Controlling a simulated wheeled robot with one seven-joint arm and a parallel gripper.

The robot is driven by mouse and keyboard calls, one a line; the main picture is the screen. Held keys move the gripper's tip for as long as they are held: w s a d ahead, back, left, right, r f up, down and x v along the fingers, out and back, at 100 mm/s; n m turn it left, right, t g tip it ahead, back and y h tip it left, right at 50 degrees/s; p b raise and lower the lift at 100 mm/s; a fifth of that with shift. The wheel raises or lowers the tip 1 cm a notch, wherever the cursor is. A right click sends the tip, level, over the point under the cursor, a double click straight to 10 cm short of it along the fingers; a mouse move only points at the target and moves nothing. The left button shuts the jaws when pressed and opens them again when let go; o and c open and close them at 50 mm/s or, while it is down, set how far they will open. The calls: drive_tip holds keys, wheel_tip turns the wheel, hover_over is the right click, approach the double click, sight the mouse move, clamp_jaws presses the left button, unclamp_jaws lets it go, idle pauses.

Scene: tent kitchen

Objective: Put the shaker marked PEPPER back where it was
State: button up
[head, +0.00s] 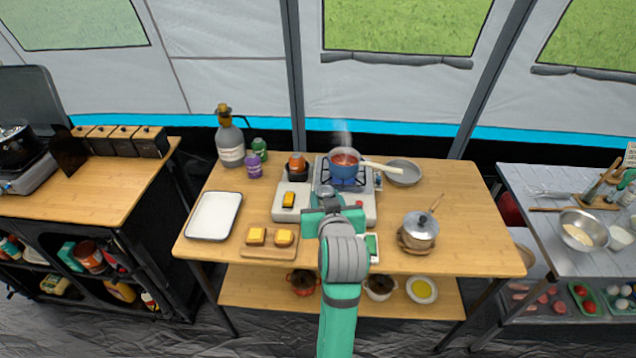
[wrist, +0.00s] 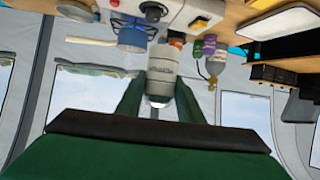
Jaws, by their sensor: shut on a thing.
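My gripper (head: 328,212) is over the front of the burner unit and shut on a grey, banded, cylindrical shaker (wrist: 162,66). Its fingers (wrist: 160,92) sit on both sides of it in the wrist view. In the head view only the shaker's grey top (head: 326,191) shows above the gripper. I cannot read a marking on it. A purple jar (head: 253,167) and a green jar (head: 260,149) stand at the table's back left.
A blue pot (head: 344,170) steams on the burner; its pale handle points right, towards a grey pan (head: 403,173). A tall bottle (head: 229,142) stands back left. The table's right end is clear.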

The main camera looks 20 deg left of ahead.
drive_tip(key=s+d+f+m+h, duration=0.1)
drive_tip(key=s+d+f+h, duration=0.1)
drive_tip(key=d+f, duration=0.6)
drive_tip(key=s+d+f+m+t+h, duration=0.1)
drive_tip(key=s+d+f, duration=0.4)
drive_tip(key=f, duration=1.4)
drive_tip(key=s+d+f+m+h, duration=0.2)
drive_tip(key=s+d+f+m, duration=0.1)
drive_tip(key=d+f, duration=0.9)
wheel_tip(320, 180, down, 2)
drive_tip(key=shift+s+d+f+h, duration=0.2)
drive_tip(key=shift+s+h, duration=0.1)
drive_tip(key=shift+h, duration=0.1)
